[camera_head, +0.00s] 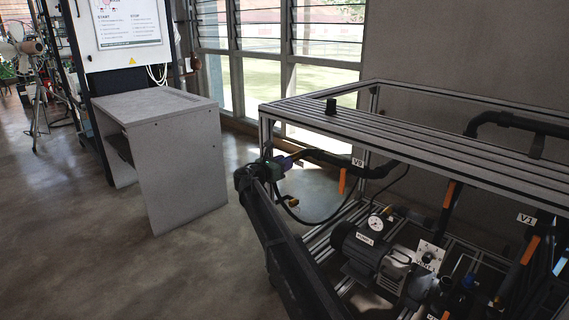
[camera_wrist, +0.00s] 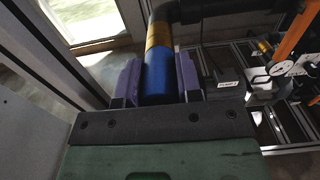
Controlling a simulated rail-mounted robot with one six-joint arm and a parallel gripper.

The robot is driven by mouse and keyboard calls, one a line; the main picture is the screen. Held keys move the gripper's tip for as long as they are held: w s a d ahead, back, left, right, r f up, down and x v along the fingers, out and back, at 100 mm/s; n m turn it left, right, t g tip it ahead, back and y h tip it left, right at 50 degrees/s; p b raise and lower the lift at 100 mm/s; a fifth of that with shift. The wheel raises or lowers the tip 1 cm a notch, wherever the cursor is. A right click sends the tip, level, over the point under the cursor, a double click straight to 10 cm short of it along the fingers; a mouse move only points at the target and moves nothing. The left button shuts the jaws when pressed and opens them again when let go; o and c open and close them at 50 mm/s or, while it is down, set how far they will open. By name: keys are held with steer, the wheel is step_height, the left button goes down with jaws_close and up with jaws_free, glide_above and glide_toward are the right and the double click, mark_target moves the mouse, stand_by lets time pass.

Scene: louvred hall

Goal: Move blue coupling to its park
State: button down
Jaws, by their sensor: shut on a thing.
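The blue coupling (camera_wrist: 158,76) sits between the purple jaws of my gripper (camera_wrist: 159,70) in the wrist view, and the jaws are shut on it. A brass-coloured section (camera_wrist: 159,38) and a black hose (camera_wrist: 166,12) continue beyond the coupling. In the head view my gripper (camera_head: 275,168) is beside the left end of the metal frame, below its top rail. The brass-coloured section (camera_head: 291,160) shows there, leading to the black hose (camera_head: 330,158), while the coupling is mostly hidden by the jaws. I cannot tell which place is the park.
The metal frame (camera_head: 420,140) holds a pump (camera_head: 365,238), a gauge (camera_head: 375,222) and orange-handled valves, including V9 and V1. A black peg (camera_head: 331,106) stands on its top. A grey desk (camera_head: 160,130) stands left, with open floor between.

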steer(key=shift+s, duration=0.1)
steer(key=v, duration=0.6)
steer(key=shift+s+a, duration=0.25)
steer(key=shift+a, duration=0.05)
steer(key=shift+f, duration=0.1)
